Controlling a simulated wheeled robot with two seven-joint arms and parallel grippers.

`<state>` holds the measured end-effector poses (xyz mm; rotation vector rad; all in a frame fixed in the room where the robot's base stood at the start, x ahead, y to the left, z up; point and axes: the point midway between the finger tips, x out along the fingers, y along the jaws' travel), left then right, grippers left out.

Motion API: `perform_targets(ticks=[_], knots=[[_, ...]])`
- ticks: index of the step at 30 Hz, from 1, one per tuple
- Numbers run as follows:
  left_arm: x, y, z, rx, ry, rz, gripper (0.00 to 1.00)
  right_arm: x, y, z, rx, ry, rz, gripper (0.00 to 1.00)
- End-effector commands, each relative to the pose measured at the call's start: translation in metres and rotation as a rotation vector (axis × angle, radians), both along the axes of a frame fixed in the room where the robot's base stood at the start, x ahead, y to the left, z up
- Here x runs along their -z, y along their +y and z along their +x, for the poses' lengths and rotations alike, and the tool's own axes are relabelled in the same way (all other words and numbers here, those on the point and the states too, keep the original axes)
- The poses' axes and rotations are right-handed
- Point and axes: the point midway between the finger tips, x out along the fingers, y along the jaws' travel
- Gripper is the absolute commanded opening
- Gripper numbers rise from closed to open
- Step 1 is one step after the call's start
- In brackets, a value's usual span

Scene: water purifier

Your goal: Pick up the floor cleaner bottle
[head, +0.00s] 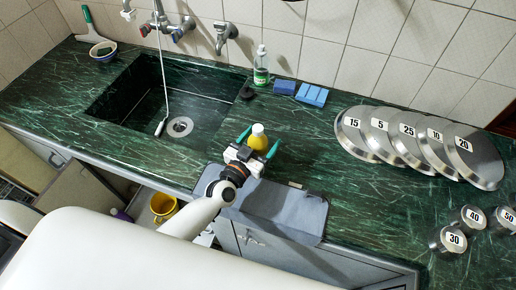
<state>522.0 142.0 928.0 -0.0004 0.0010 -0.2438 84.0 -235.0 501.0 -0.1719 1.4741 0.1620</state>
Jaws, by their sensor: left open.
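A yellow bottle (258,138) with a paler cap, which looks like the floor cleaner bottle, stands upright on the green counter near its front edge. My left gripper (257,143) reaches in from the front with its two green fingers open. The bottle is between the fingers, one on each side; I cannot tell whether they touch it. The bottle's lower part is partly hidden by the gripper. A clear bottle (261,66) with a green label stands at the back by the wall. My right gripper is not in view.
A dark sink (130,98) with a hanging white hose lies left. Blue sponges (312,95) sit by the wall. Numbered metal lids (352,138) and small metal containers (447,241) stand right. A grey cloth (285,208) drapes over the front edge. The counter right of the bottle is clear.

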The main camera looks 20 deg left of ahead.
Motion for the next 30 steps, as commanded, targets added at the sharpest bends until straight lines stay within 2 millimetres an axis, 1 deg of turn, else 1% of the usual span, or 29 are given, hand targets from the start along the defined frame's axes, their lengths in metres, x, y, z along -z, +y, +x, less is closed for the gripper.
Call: perform_targets(ticks=[2, 8, 11, 18, 20, 21, 26, 28, 30], knots=[[0.0, -0.001, 0.004, 0.0, 0.0, 0.001, 0.77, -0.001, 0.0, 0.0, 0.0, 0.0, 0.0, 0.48], [0.001, -0.001, 0.004, 0.0, 0.001, 0.0, 0.77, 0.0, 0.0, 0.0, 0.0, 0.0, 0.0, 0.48], [0.0, -0.001, 0.004, 0.0, 0.0, 0.0, 0.62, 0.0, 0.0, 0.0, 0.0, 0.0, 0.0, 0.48], [0.0, -0.001, 0.004, 0.0, 0.0, 0.0, 0.23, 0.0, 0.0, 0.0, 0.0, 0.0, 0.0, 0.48], [-0.001, -0.001, 0.004, -0.001, -0.003, -0.001, 0.13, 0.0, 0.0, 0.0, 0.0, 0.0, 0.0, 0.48], [-0.001, -0.001, 0.004, -0.001, -0.002, 0.0, 0.11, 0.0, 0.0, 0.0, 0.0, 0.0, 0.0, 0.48], [-0.002, -0.001, 0.004, -0.001, -0.003, -0.001, 0.11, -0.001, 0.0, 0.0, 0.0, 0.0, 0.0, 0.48], [-0.007, -0.002, 0.004, -0.001, -0.003, -0.003, 0.11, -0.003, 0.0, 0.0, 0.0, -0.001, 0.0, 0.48], [-0.017, -0.001, 0.004, -0.002, -0.004, -0.004, 0.11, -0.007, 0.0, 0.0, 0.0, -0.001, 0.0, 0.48]])
